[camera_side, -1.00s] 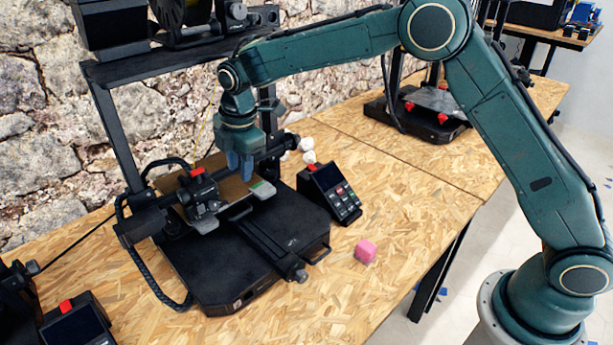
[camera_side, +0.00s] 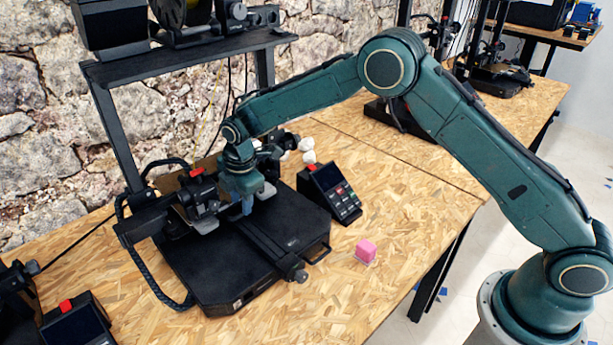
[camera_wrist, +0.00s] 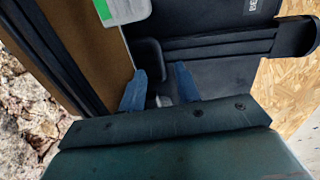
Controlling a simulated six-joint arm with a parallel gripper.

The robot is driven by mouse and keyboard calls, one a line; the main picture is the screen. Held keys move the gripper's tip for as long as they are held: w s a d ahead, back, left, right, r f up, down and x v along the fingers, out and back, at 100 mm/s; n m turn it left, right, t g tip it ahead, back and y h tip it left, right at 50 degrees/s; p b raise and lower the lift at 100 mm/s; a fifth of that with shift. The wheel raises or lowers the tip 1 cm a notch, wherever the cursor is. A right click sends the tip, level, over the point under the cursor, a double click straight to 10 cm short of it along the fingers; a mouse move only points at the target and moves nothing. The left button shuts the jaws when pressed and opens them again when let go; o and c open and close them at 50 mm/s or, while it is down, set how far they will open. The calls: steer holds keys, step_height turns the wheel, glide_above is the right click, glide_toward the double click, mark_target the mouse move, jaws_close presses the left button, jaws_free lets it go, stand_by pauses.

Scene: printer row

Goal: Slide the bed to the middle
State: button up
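The bed is a brown plate on the printer, well toward the back of its base. In the side view its grey front corner (camera_side: 206,226) shows, and much of the plate is hidden by the print head and my gripper. In the wrist view the brown plate (camera_wrist: 80,38) fills the upper left, with a green and white label at its front edge. My gripper (camera_side: 246,207) is low at the bed's front edge, above the printer base (camera_side: 235,270). In the wrist view its blue fingers (camera_wrist: 161,88) are apart, with a dark tab between or just beyond them; contact is unclear.
The print head (camera_side: 200,195) is close left of my gripper. A control screen (camera_side: 330,185) stands right of the printer, and a pink cube (camera_side: 366,250) lies on the table. The rail (camera_side: 265,245) on the front of the base is clear.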

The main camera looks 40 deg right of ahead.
steer(key=shift+w+f, duration=0.15)
steer(key=shift+f, duration=0.55)
steer(key=shift+w+f, duration=0.1)
steer(key=shift+f, duration=0.6)
steer(key=shift+c, duration=0.4)
jaws_close()
